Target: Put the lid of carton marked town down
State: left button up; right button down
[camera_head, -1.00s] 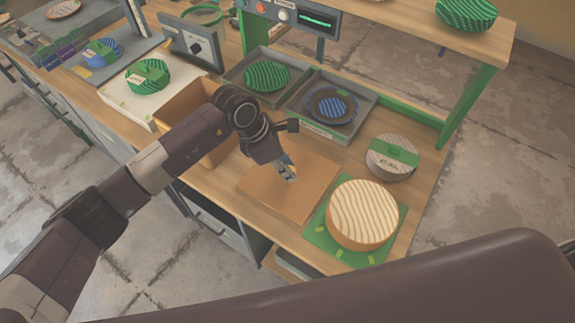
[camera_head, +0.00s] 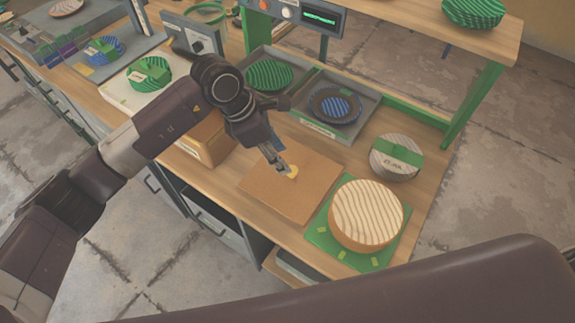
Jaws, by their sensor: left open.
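A flat square brown cardboard panel (camera_head: 270,187), apparently the carton's lid, looks to lie flat on the bench. It has a small yellow patch (camera_head: 293,172). A brown cardboard carton (camera_head: 207,147) stands just left of it, partly hidden behind my left arm. I cannot read a name on either. My left gripper (camera_head: 285,166) is open, pointing down with its fingertips close to the yellow patch. I cannot tell whether they touch the panel. My right gripper is out of view.
Right of the panel, a round wood-grained block (camera_head: 365,212) sits on a green mat (camera_head: 323,243). A grey round stack with a green band (camera_head: 396,157) is behind it. Grey trays (camera_head: 357,128) with striped discs stand at the back. A green post (camera_head: 472,105) bounds the right.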

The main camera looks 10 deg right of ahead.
pick_arm(q)
jog(key=b+v, duration=0.1)
jog(key=v, duration=0.4)
jog(key=shift+a+r, duration=0.15)
jog(key=shift+r, duration=0.2)
